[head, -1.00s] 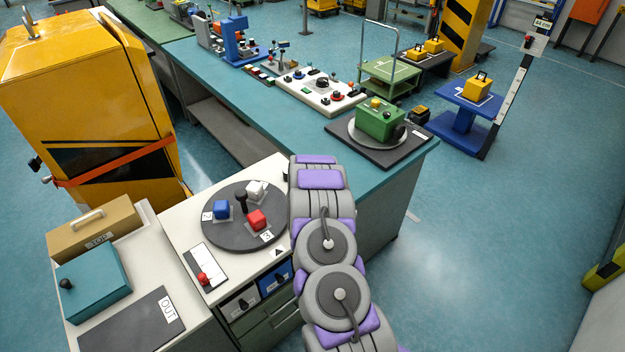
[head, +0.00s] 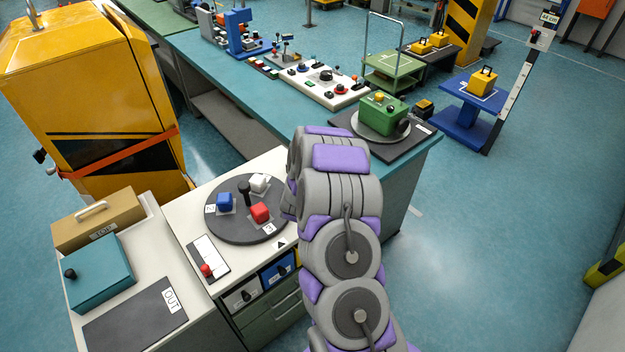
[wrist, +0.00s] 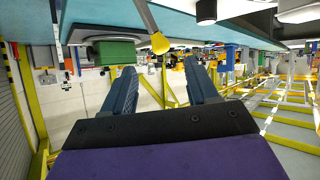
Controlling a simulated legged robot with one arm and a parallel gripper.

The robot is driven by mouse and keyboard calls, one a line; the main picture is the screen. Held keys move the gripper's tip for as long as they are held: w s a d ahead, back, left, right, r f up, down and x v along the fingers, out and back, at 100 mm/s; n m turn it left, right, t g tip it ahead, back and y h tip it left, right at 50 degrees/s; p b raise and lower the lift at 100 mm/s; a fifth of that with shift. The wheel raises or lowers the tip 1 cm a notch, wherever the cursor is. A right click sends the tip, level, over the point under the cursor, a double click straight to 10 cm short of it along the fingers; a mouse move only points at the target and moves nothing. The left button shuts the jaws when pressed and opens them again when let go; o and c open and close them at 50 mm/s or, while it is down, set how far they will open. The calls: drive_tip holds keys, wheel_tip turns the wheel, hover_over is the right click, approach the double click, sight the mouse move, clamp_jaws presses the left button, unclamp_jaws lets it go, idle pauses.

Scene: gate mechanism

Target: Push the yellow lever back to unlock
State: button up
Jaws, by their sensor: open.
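In the wrist view a yellow knob (wrist: 160,43) sits on the end of a grey rod (wrist: 147,17), which I take as the yellow lever. My gripper (wrist: 162,80) is open, with its two dark blue fingers spread to either side of and below the knob in the picture. Nothing is between the fingers, and the knob appears beyond their tips. I cannot tell the exact distance. The lever and my gripper are not visible in the head view, where my grey and purple arm covers part of the bench.
A green box (head: 382,117) stands on a round plate at the bench corner. A turntable (head: 215,232) with blue, white and red blocks is left of my arm. A white control panel (head: 325,86) lies farther back. Floor to the right (head: 500,240) is clear.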

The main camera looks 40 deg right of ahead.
drive_tip(key=shift+v, duration=1.75)
drive_tip(key=s+a+r+n+g+y+b, duration=0.1)
drive_tip(key=s+a+r+n+y+b, duration=0.25)
drive_tip(key=a, duration=0.85)
drive_tip(key=s+a+r+n+g+y+b, duration=0.15)
drive_tip(key=s+a+r+y, duration=0.35)
drive_tip(key=a, duration=0.7)
drive_tip(key=s+a+r+n+g+b, duration=0.1)
drive_tip(key=s+g, duration=0.3)
drive_tip(key=s, duration=1.2)
drive_tip(key=s+a+r+n+g+b, duration=0.1)
drive_tip(key=s+r+g+b, duration=0.2)
drive_tip(key=s, duration=1.2)
drive_tip(key=shift+s+a+r+g, duration=0.4)
drive_tip(key=shift+r+g, duration=0.25)
